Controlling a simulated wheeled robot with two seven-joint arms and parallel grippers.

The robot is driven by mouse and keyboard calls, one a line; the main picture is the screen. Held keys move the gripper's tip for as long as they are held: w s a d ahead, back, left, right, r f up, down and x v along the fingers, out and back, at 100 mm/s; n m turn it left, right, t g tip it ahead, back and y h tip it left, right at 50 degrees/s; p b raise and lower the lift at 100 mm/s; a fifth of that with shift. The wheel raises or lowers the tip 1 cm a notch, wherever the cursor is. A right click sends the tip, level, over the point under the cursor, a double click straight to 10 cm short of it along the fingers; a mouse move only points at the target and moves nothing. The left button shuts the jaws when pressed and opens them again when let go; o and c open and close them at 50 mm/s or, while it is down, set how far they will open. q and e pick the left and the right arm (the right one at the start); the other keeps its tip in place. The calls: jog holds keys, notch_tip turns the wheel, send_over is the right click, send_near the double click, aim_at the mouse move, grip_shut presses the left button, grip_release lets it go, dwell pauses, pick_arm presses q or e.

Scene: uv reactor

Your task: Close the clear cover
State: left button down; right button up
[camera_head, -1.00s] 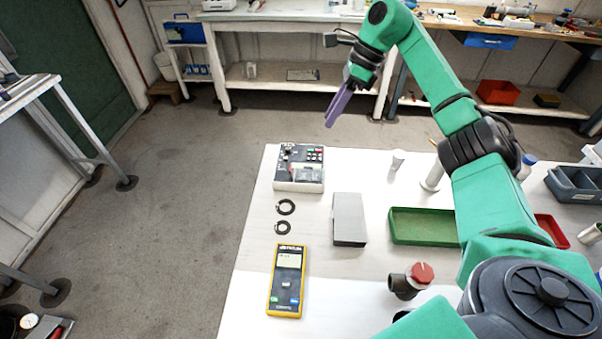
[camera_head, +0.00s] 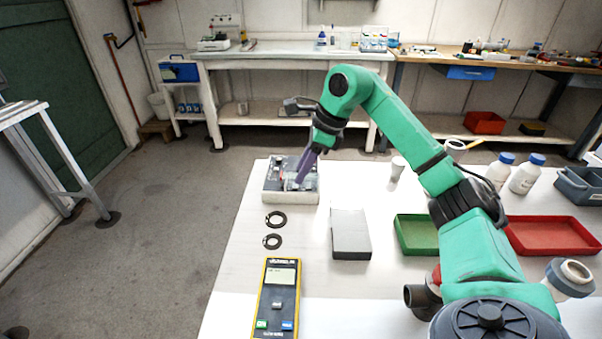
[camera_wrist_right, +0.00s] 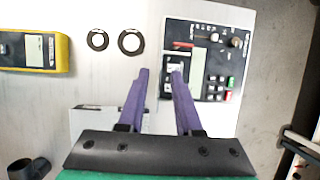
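The reactor unit (camera_head: 272,190) is a white box with a dark top panel, near the far left corner of the white table. In the right wrist view the unit (camera_wrist_right: 207,60) shows a grey display, buttons and a red strip. The clear cover is hard to make out, and I cannot tell its angle. My right gripper (camera_head: 301,182) has purple fingers pointing down at the unit's right part. In the wrist view its two fingers (camera_wrist_right: 160,72) are apart with nothing visible gripped; one tip overlaps the unit's near edge. Contact cannot be told. My left gripper is out of view.
Two black rings (camera_head: 274,231) and a yellow meter (camera_head: 278,300) lie in front of the unit. A grey box (camera_head: 350,235), a green tray (camera_head: 415,236) and a red tray (camera_head: 550,236) lie to the right. A small white cup (camera_head: 397,168) stands right of the unit.

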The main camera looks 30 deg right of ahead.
jog(key=shift+w+a+f, duration=0.1)
jog(key=shift+w+f, duration=0.05)
jog(key=shift+f, duration=0.3)
jog(key=shift+c, duration=0.3)
grip_shut()
jog(key=shift+r, duration=0.1)
dwell(0.8)
